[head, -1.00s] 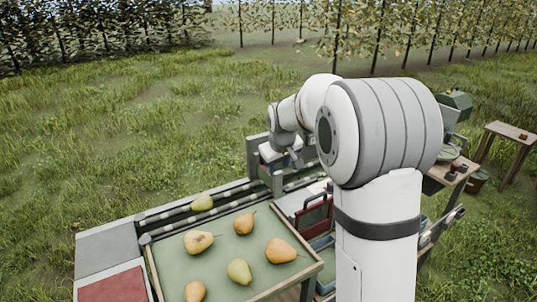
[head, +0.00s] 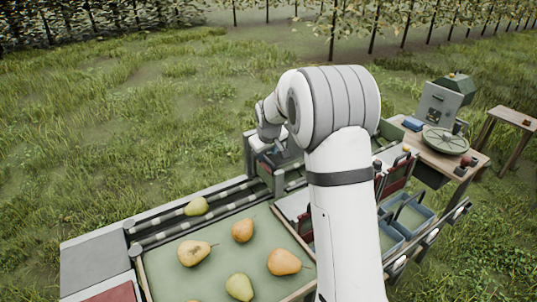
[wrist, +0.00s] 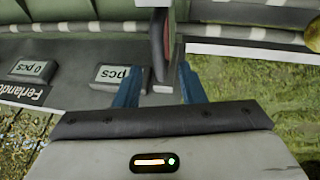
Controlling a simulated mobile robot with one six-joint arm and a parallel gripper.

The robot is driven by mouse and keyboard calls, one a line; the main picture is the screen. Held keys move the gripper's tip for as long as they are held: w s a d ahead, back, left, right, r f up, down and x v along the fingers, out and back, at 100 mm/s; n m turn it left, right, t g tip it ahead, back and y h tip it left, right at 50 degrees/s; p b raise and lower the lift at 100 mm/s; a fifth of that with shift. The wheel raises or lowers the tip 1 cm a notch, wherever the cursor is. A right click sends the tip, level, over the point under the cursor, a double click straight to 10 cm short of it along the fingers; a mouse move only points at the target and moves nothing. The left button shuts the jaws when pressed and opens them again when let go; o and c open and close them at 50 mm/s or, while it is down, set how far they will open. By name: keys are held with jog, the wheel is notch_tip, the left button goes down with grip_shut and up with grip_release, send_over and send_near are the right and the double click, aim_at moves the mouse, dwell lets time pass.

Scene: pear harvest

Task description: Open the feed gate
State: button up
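My gripper (wrist: 159,85) is open in the wrist view, its two blue fingers apart. A dark red upright plate (wrist: 158,45), perhaps the feed gate, stands just beyond and between the fingertips; I cannot tell whether they touch it. In the head view the wrist of my arm reaches down at the grey frame (head: 250,158) over the far end of the roller lane (head: 165,232); the fingers are too small to make out there. My arm hides part of that area.
A green tray (head: 215,226) with several pears stands in front of the lane. Blue crates (head: 408,212) and a wooden table (head: 455,165) with a round scale are to the right. Small "0 pcs" displays (wrist: 33,70) show in the wrist view. Grass surrounds the station.

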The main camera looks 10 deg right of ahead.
aim_at(267, 170)
jog(key=shift+x, duration=1.35)
jog(key=shift+c, duration=0.4)
grip_shut()
